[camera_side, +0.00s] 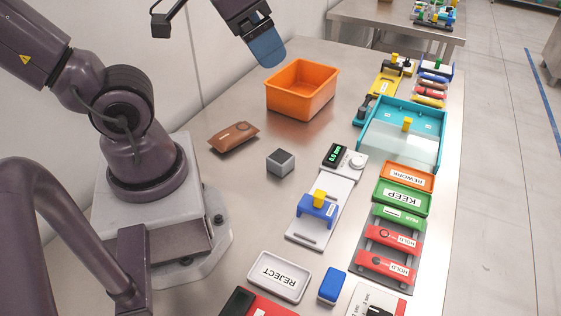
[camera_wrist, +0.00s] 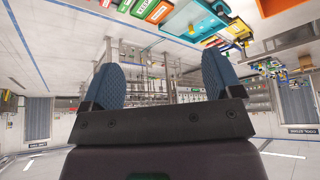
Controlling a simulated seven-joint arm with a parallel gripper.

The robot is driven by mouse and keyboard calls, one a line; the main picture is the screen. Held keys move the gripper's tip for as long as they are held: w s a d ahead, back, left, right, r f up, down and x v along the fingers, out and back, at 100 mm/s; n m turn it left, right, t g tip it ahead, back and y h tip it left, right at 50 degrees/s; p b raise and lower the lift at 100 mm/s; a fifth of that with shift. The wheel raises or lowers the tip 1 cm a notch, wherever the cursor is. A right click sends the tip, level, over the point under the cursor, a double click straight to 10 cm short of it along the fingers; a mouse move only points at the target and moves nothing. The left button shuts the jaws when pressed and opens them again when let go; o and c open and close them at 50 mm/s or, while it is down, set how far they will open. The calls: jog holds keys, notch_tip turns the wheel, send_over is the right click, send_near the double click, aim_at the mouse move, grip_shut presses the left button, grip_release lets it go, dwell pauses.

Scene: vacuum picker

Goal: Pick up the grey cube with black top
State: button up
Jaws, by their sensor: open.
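The grey cube with a black top (camera_side: 280,162) sits on the metal table, a little left of the middle in the side view. My gripper (camera_side: 268,50) is at the top of the side view, raised near the orange bin and well apart from the cube. In the wrist view my gripper (camera_wrist: 166,85) shows two blue ribbed fingers spread apart with nothing between them. It is open. The cube is not visible in the wrist view, which looks out across the room with the table at its top edge.
An orange bin (camera_side: 301,89) stands behind the cube. A brown packet (camera_side: 233,137) lies left of it. A small device with a green display (camera_side: 344,158) and a blue clamp fixture (camera_side: 318,208) stand to the right. A REJECT tray (camera_side: 279,277) lies in front. Table around the cube is clear.

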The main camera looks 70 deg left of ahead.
jog(key=w+a+f+n+g, duration=0.2)
jog(key=a+f+n+g, duration=0.25)
jog(key=a+f, duration=0.25)
jog(key=n+t+h, duration=0.3)
jog(key=n+h, duration=0.8)
jog(key=n, duration=0.7)
send_near(276, 153)
jog(key=shift+m, duration=0.25)
jog(key=s, duration=0.1)
jog(key=s+d+f, duration=0.1)
jog(key=s, duration=0.1)
jog(key=s+d, duration=0.1)
jog(key=s, duration=0.1)
jog(key=shift+f, duration=0.2)
jog(key=shift+w+a+f+n+t+h, duration=0.2)
jog(key=shift+a+f+n+t+h, duration=0.15)
jog(key=shift+f+n+t, duration=0.35)
jog(key=shift+w+a+r+n+t, duration=0.15)
jog(key=shift+w+a+r+t, duration=0.2)
jog(key=shift+w+t, duration=0.2)
jog(key=shift+w+a+r+n+t, duration=0.2)
jog(key=shift+w+a+t, duration=0.2)
jog(key=shift+w, duration=0.25)
jog(key=x, duration=0.6)
jog(key=shift+w+d, duration=0.2)
jog(key=shift+d, duration=0.15)
jog(key=shift+x, duration=3.15)
jog(key=shift+c, duration=0.2)
